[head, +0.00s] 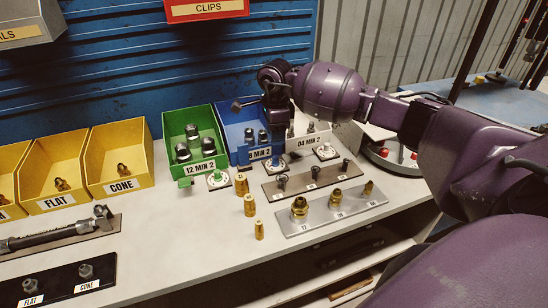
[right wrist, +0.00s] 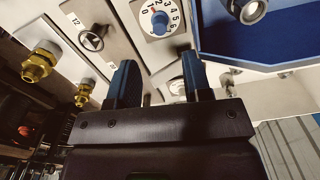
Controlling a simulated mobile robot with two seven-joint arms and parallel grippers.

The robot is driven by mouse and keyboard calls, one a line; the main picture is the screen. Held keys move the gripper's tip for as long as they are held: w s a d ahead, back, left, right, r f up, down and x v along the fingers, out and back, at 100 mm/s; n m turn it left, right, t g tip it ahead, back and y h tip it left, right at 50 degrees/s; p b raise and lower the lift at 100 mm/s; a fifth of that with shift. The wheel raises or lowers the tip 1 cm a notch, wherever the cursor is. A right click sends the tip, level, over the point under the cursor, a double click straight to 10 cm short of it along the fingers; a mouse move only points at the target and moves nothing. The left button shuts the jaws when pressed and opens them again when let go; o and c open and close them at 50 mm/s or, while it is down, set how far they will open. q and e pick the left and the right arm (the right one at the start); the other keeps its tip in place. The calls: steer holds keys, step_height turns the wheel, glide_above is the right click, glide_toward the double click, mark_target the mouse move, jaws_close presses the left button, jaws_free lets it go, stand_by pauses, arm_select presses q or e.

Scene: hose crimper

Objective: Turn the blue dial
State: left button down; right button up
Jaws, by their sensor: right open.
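The blue dial (right wrist: 160,22) is a round blue knob on a white plate numbered 0 to 6, near the top of the right wrist view. In the head view the blue dial (head: 276,162) sits on the bench just in front of the blue bin. My right gripper (right wrist: 157,68) is open, its two blue-tipped fingers apart and nothing visible between them. In the wrist picture the dial lies beyond the fingertips, between their lines, with no contact visible. In the head view my right gripper (head: 276,105) hangs above the blue bin. My left gripper is not in view.
A green dial (head: 217,178) and a white dial (head: 325,152) flank the blue one. Green (head: 207,165), blue (head: 238,122) and white (head: 322,140) bins stand behind. Brass fittings (head: 250,206) and a grey fitting plate (head: 335,216) stand in front.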

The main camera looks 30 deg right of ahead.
mark_target(275, 157)
step_height(275, 157, down, 9)
stand_by(0.4)
steer(key=shift+c, duration=0.3)
jaws_close()
